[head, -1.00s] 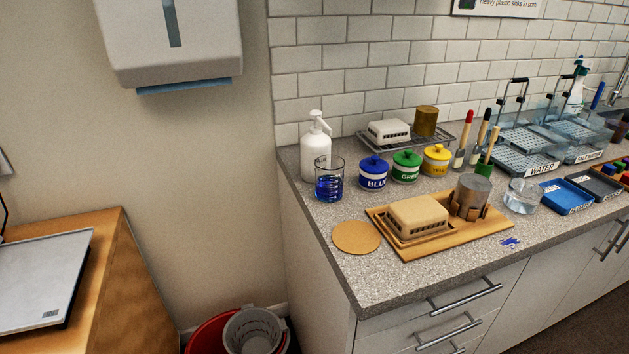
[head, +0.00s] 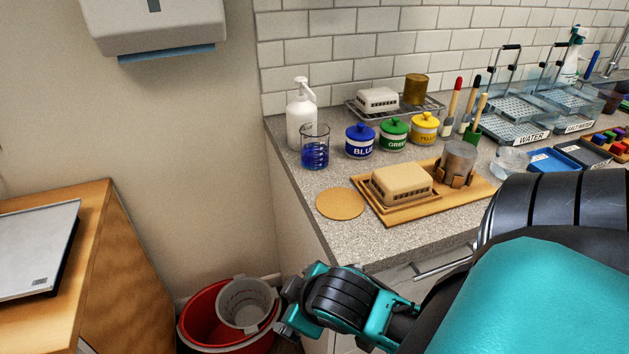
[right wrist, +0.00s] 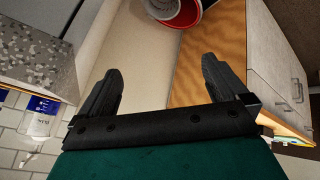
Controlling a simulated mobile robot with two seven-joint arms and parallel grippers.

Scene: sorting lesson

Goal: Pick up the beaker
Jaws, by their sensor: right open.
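The beaker (head: 315,158) is clear glass with blue liquid in its lower part. It stands upright near the counter's left end, in front of the white pump bottle (head: 300,121) and left of the blue-lidded jar (head: 360,141). It also appears inverted at the left edge of the right wrist view (right wrist: 41,112). My right gripper (right wrist: 160,72) is open with nothing between its fingers. My right arm reaches in from the right in the head view, its far end low beside the counter's left front corner, below and apart from the beaker. My left gripper is not in view.
A cork mat (head: 340,204) and a wooden board (head: 372,211) with a soap block (head: 401,182) lie in front of the beaker. Green (head: 394,134) and yellow (head: 425,128) jars stand right. A red bucket (head: 205,325) is on the floor. A wooden desk (head: 110,270) is left.

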